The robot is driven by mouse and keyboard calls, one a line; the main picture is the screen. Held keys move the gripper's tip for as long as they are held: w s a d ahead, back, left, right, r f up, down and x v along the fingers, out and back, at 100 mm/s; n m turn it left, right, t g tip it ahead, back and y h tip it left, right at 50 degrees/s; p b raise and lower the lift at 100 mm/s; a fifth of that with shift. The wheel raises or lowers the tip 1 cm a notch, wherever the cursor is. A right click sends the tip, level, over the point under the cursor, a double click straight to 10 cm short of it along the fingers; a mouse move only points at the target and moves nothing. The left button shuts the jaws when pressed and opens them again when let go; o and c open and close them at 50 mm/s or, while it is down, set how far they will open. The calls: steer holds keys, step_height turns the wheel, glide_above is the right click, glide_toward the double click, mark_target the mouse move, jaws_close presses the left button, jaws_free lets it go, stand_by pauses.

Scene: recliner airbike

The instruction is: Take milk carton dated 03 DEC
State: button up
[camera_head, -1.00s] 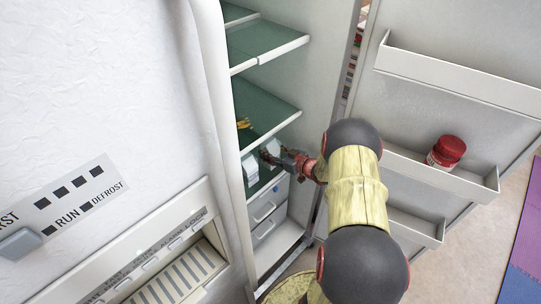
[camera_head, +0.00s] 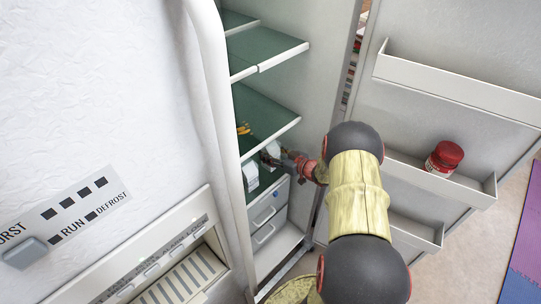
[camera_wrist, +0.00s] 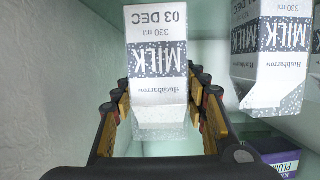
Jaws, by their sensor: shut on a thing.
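A white milk carton (camera_wrist: 157,45) with dark label bands and "03 DEC" printed upside down stands between my gripper's fingers in the wrist view. My gripper (camera_wrist: 161,100) is shut on it, with a finger along each side. In the head view, my gripper (camera_head: 284,157) reaches into the fridge at the held carton (camera_head: 272,149). A carton (camera_head: 250,174) also stands nearer the shelf's front left in the head view.
The shelf above (camera_head: 270,113) and the fridge's side walls leave tight room. Drawers (camera_head: 268,212) are below. The open door (camera_head: 452,98) at right bears a red-lidded jar (camera_head: 443,158).

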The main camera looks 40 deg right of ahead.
step_height(320, 180, up, 2)
steer(key=shift+r+p, duration=0.1)
steer(key=shift+p, duration=0.2)
steer(key=s+a+p, duration=0.2)
steer(key=s+a, duration=0.1)
steer(key=s, duration=0.5)
steer(key=s+a+p, duration=0.2)
steer(key=s+a, duration=0.1)
steer(key=s, duration=0.5)
steer(key=shift+s+a+f, duration=0.3)
steer(key=shift+s+f, duration=0.1)
